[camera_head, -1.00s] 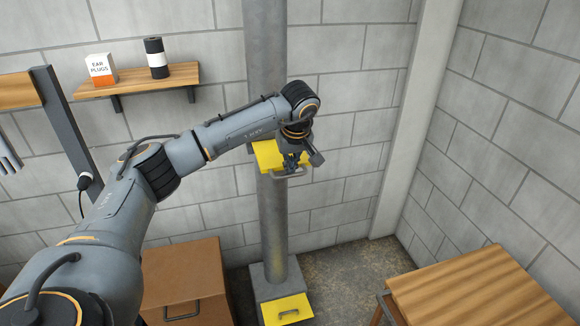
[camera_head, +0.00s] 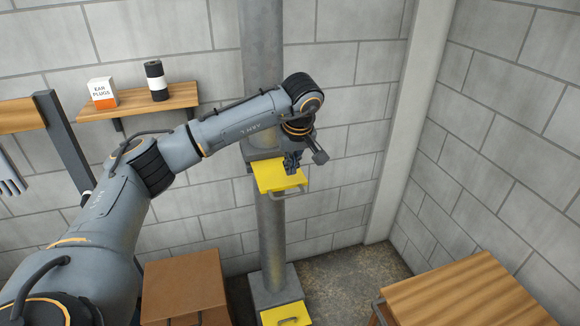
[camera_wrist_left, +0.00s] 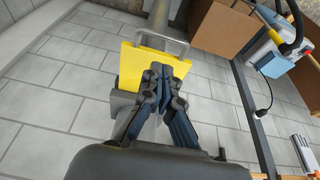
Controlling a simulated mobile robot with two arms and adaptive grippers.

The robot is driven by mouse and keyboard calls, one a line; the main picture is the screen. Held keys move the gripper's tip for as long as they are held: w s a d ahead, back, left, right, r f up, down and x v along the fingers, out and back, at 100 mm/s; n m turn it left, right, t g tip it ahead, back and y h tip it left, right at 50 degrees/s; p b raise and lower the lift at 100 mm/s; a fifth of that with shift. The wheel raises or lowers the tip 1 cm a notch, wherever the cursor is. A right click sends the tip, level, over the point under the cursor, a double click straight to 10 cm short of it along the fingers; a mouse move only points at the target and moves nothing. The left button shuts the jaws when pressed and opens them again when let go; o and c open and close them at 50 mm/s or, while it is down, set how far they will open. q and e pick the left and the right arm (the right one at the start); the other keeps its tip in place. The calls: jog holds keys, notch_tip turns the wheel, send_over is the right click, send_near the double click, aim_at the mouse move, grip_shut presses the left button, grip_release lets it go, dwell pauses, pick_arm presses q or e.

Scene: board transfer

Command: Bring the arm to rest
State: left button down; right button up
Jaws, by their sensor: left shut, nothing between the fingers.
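My left arm reaches in from the left in the head view. Its gripper (camera_head: 292,163) is shut and empty, in front of the grey column and over the upper yellow board (camera_head: 280,179). That board has a grey handle and sits at a grey block on the column. In the left wrist view my gripper (camera_wrist_left: 160,78) overlaps the yellow board (camera_wrist_left: 130,72); I cannot tell whether they touch. A second yellow board (camera_head: 287,314) with a handle is at the column's foot. My right gripper is not in view.
The grey column (camera_head: 273,237) stands before the block wall. A wooden shelf (camera_head: 140,103) holds an ear plugs box (camera_head: 103,93) and a dark canister (camera_head: 156,81). A brown cabinet (camera_head: 184,283) stands lower left. A wooden table (camera_head: 465,293) is at the lower right. Floor shows between them.

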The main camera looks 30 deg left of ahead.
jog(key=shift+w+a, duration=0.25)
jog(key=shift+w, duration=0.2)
